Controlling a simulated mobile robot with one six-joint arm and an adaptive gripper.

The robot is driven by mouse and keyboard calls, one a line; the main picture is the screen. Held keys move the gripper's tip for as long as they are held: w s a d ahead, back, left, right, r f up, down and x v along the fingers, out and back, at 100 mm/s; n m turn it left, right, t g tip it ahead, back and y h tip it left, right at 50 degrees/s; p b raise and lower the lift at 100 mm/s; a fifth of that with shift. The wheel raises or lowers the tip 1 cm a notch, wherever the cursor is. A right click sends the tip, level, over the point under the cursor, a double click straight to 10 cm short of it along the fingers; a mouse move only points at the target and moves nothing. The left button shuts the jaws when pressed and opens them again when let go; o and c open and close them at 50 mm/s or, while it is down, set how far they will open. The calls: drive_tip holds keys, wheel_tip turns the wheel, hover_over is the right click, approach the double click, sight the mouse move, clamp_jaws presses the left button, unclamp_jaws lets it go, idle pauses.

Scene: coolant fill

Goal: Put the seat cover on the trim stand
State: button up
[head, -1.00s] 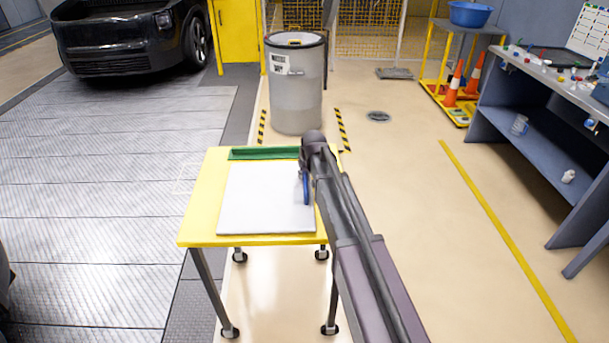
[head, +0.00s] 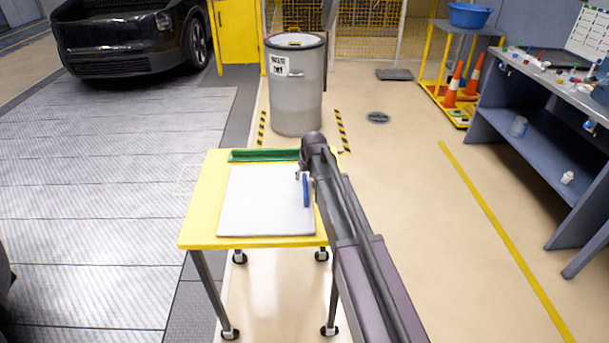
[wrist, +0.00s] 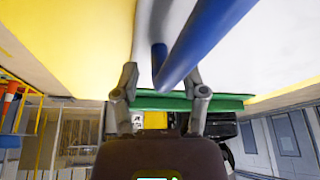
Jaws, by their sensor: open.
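A flat white panel (head: 265,200) lies on a yellow-topped table on wheels (head: 200,225). I cannot tell for sure whether the panel is the seat cover or part of the trim stand. A blue bar (head: 306,190) stands at the panel's right edge; in the wrist view it shows large (wrist: 205,45), running down toward my fingers. My gripper (wrist: 161,77) is open, with the bar's lower end between or just in front of its fingertips. I see no contact. In the head view my arm hides most of the gripper and the table's right side.
A green tray (head: 262,155) lies along the table's far edge. A grey drum (head: 296,95) stands behind it between striped floor marks. A workbench (head: 545,130), a yellow cart (head: 440,85) and cones (head: 474,75) are at right. Open floor lies right of the table.

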drive_tip(key=p+v, duration=0.9)
drive_tip(key=v, duration=0.2)
drive_tip(key=shift+p, duration=0.4)
drive_tip(key=shift+s, duration=0.1)
idle(0.5)
drive_tip(key=s+d+m+g, duration=0.1)
drive_tip(key=s+d, duration=0.3)
drive_tip(key=s, duration=0.9)
drive_tip(key=s+d+f+m+g+h, duration=0.1)
drive_tip(key=s+d, duration=0.4)
drive_tip(key=s, duration=0.8)
drive_tip(key=shift+s+d+m+g, duration=0.25)
drive_tip(key=shift+m+g, duration=0.35)
drive_tip(key=shift+g, duration=0.5)
drive_tip(key=shift+f, duration=0.15)
drive_tip(key=shift+a, duration=0.15)
